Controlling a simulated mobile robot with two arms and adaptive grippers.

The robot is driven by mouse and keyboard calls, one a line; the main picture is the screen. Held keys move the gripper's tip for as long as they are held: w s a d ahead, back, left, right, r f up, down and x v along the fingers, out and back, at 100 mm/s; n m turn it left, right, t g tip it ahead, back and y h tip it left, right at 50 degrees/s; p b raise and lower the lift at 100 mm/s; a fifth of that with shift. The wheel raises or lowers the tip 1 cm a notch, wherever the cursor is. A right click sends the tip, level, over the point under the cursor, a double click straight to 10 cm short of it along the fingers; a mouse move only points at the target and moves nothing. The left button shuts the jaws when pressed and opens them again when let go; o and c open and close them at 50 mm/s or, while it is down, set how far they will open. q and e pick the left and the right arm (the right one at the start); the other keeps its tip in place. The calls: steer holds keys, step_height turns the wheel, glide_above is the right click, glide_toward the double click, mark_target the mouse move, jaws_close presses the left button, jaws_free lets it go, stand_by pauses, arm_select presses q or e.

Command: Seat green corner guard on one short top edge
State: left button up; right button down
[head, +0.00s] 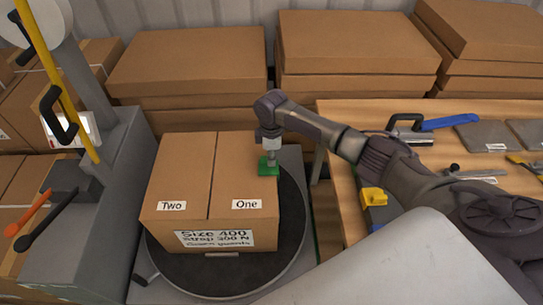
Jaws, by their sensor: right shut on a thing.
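A brown carton (181,178) stands on a round dark turntable (290,230), with labels "Two" and "One" on top and a size label on its front. My right gripper (268,158) reaches in from the right and points down at the carton's right top edge, on the "One" side. It is shut on a small green corner guard (268,167). The guard is at that edge; I cannot tell whether it touches the carton. My left gripper is not in view.
A wooden bench (343,190) at right carries a yellow part (373,196), a blue-handled tool (448,122) and grey plates (480,135). A grey machine (115,190) with a yellow bar stands at left. Stacked cartons (190,62) line the back.

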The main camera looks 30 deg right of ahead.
steer(key=c, duration=1.1)
jaws_free()
steer(key=shift+o, duration=0.2)
step_height(320, 180, up, 12)
